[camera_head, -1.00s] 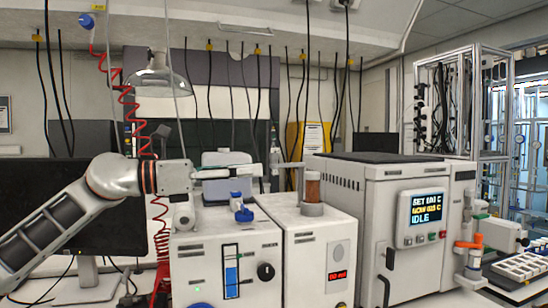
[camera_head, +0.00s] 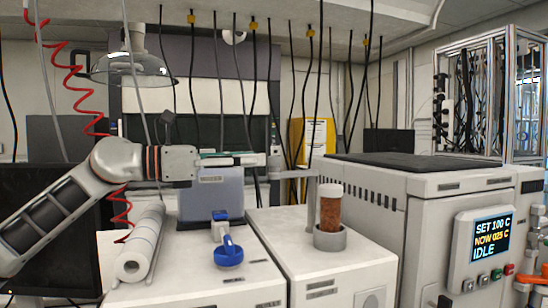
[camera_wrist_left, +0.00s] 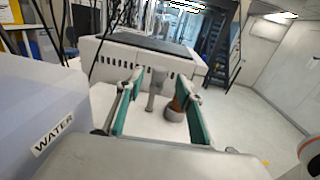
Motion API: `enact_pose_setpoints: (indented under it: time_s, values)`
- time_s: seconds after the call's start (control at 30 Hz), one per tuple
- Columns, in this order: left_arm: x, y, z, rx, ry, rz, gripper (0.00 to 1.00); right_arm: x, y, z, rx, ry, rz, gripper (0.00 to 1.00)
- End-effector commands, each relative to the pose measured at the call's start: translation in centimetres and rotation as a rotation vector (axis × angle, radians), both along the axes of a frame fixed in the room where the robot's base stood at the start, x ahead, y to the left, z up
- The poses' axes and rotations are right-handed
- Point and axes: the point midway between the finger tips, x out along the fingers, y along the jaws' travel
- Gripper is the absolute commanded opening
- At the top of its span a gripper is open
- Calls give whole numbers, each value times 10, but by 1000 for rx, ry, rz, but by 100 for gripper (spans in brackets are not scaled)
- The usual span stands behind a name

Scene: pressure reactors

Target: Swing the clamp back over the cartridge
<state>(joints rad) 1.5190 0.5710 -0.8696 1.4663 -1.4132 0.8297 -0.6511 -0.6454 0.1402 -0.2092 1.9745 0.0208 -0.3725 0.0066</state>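The cartridge (camera_head: 330,212) is an upright clear cylinder of brown granules with a pale cap. It stands in a grey cup (camera_head: 331,240) on a white cabinet. The clamp (camera_head: 296,173) is a grey arm on a post beside the cartridge; it points left, away from the cartridge top. My left gripper (camera_head: 262,159) is at the clamp's free end; contact cannot be told. In the left wrist view its teal-padded fingers (camera_wrist_left: 160,108) are apart, with the clamp post (camera_wrist_left: 154,88) showing between them and the cartridge (camera_wrist_left: 180,96) partly behind the right finger. My right gripper is not in view.
A blue valve handle (camera_head: 228,250) and a paper roll (camera_head: 141,245) are on the cabinet tops at left. A large white reactor (camera_head: 425,205) with a display stands close at right. A grey-blue container (camera_head: 210,195) stands behind the gripper.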

Motion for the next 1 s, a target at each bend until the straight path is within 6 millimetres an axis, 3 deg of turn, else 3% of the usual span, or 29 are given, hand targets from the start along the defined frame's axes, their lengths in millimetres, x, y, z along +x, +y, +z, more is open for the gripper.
enact_pose_setpoints:
  time_s: [0.33, 0.77, 0.93, 1.0]
  values:
    - [20, -48, 1, -1, 0, -1, 37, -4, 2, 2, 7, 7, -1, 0]
    - [26, -58, 0, -1, 0, 1, 37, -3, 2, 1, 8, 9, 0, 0]
    - [26, -58, 0, -1, 0, 1, 0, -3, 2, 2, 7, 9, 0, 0]
    - [26, -58, 0, -1, 0, 0, 0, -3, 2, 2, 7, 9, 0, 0]
